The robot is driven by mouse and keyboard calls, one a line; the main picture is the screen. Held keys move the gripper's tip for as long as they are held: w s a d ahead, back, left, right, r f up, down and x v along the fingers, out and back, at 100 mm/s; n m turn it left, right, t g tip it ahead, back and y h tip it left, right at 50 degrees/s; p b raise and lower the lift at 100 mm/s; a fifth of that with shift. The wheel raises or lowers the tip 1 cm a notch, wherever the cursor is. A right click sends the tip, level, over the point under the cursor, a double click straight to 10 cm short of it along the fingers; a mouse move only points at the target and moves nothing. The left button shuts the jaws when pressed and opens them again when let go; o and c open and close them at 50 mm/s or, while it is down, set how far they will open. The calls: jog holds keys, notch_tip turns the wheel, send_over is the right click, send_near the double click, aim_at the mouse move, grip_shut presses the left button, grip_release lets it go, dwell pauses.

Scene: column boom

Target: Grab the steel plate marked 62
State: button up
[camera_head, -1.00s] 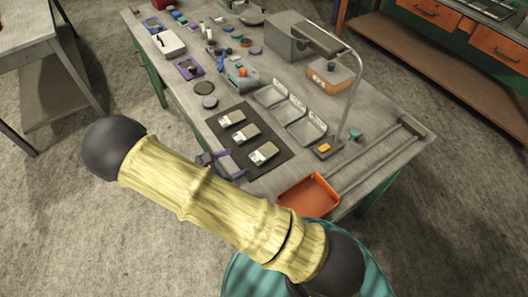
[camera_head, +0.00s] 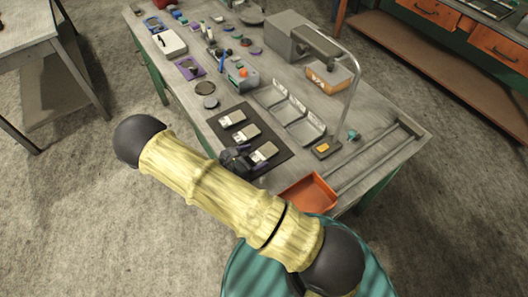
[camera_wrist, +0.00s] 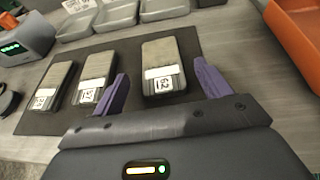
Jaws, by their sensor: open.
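Three steel plates with white labels lie in a row on a dark mat (camera_wrist: 130,50). The plate marked 62 (camera_wrist: 163,62) is the rightmost in the wrist view; in the head view it is the nearest plate (camera_head: 265,151), partly beside my gripper. The middle plate (camera_wrist: 94,73) and the left plate (camera_wrist: 52,84) carry other labels, hard to read. My gripper (camera_wrist: 160,88) is open and empty, its purple fingers on either side of the near end of the plate marked 62. I cannot tell how high the fingers are above the mat.
Grey trays (camera_head: 291,118) stand behind the mat. An orange bin (camera_head: 308,192) is to the right, and a lamp with a curved arm (camera_head: 352,95) rises behind it. A grey device with a green display (camera_wrist: 25,40) is at the left in the wrist view.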

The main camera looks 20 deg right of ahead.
aim_at(259, 156)
jog(key=shift+x, duration=1.35)
jog(key=shift+p, duration=0.3)
jog(key=c, duration=1.5)
jog(key=shift+r, duration=0.1)
notch_tip(259, 156, up, 10)
jog(key=shift+d+f+b, duration=0.1)
jog(key=shift+b, duration=0.9)
